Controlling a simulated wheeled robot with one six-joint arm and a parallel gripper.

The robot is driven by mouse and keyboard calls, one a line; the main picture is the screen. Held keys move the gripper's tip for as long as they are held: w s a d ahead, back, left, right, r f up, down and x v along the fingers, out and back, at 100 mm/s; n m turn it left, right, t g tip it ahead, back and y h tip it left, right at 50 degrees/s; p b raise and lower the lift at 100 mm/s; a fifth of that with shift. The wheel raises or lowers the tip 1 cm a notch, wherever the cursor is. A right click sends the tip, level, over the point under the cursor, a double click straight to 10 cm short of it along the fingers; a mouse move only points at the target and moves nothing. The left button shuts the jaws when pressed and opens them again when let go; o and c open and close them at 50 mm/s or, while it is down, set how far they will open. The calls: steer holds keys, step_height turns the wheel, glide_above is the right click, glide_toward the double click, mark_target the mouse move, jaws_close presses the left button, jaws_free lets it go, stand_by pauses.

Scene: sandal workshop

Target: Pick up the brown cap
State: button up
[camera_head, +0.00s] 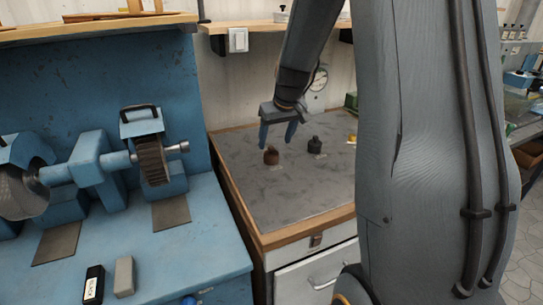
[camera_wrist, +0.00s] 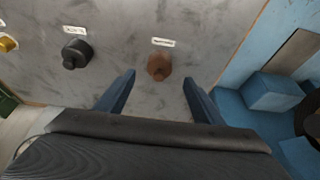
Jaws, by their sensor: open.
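The brown cap (camera_head: 271,156) stands on the grey top of the wooden-edged bench. It also shows in the wrist view (camera_wrist: 159,66), just beyond the fingertips and roughly midway between them. My gripper (camera_head: 278,143) is open, with its two blue fingers pointing down above the brown cap. In the wrist view my gripper (camera_wrist: 158,82) has empty space between its fingers. The fingers do not appear to touch the cap.
A black cap (camera_head: 314,145) stands right of the brown cap; a yellow piece (camera_wrist: 8,44) lies past it. Small labels lie by the caps. A blue grinding machine (camera_head: 100,170) stands left of the bench. A dial gauge (camera_head: 319,79) stands behind. The bench front is clear.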

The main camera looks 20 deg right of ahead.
mark_target(272, 150)
steer(key=shift+p+x, duration=1.3)
steer(key=shift+x, duration=2.45)
steer(key=shift+w, duration=0.1)
steer(key=c, duration=1.1)
steer(key=shift+o, duration=0.2)
step_height(272, 150, up, 9)
steer(key=shift+r+b, duration=0.2)
steer(key=shift+b, duration=0.95)
steer(key=shift+r+p, duration=1.4)
steer(key=shift+r, duration=1)
